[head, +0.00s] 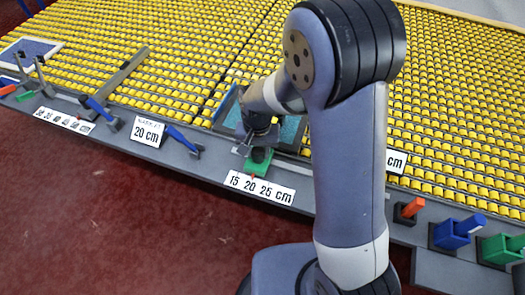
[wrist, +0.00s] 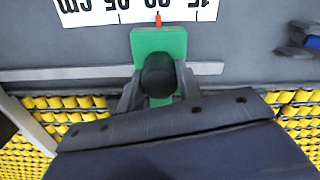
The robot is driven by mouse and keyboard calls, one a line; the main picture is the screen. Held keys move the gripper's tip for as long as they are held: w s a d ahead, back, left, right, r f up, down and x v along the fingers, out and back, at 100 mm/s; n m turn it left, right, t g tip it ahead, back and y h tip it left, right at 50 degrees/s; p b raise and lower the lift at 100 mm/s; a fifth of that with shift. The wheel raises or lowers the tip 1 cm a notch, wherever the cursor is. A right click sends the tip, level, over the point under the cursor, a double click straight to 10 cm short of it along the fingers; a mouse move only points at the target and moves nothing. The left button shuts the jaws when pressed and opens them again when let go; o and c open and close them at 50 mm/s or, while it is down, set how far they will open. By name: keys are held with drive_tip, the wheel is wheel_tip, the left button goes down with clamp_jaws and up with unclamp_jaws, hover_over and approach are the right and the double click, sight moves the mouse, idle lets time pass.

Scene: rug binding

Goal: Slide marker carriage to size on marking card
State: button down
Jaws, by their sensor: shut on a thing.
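The green marker carriage (head: 258,163) sits on a rail at the table's front edge. Its black knob (wrist: 159,75) is between the fingers of my gripper (wrist: 159,92), which is shut on it. The carriage's orange-red pointer (wrist: 158,20) points at the white size scale (head: 260,188), which reads 15 20 25 cm. The pointer stands about midway between the two outer ticks, by the 20. The marking card (head: 147,131) left of the scale reads 20 cm; its small upper line is illegible.
A second scale (head: 64,121) and blue-handled levers (head: 182,140) stand to the left. Red, blue (head: 458,231) and green blocks stand to the right. Another card (head: 396,161) is partly behind my arm. Yellow rollers (head: 450,100) cover the table top.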

drive_tip(key=c, duration=1)
unclamp_jaws()
drive_tip(key=shift+r, duration=0.1)
wheel_tip(320, 180, up, 11)
drive_tip(key=shift+f, duration=0.2)
